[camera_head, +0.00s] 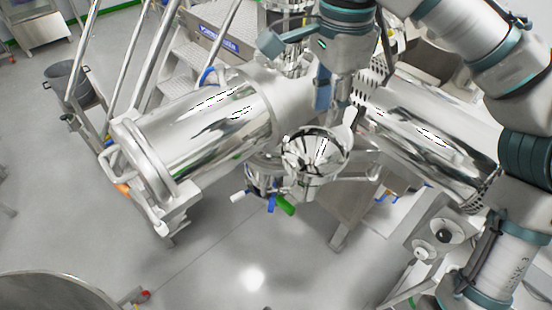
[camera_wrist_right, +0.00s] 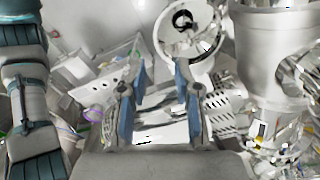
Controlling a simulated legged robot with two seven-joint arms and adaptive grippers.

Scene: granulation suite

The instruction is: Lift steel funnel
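The steel funnel (camera_head: 316,150) is a shiny wide-mouthed cone near the middle of the head view, mouth up, in front of the large steel cylinders. In the right wrist view the funnel (camera_wrist_right: 180,28) shows at the top, beyond my fingertips and a little to the right. My right gripper (camera_head: 338,100) comes down from above, just behind and above the funnel's rim in the picture. In the wrist view its two blue-padded fingers (camera_wrist_right: 161,75) are apart with nothing between them. No contact with the funnel is visible. My left gripper is not in view.
A horizontal steel cylinder (camera_head: 205,130) lies left of the funnel and another (camera_head: 430,130) right of it. Coloured valve handles (camera_head: 284,205) hang below the funnel. Steps (camera_head: 195,60) stand behind. A round vessel (camera_head: 60,290) is at the lower left. The floor in front is clear.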

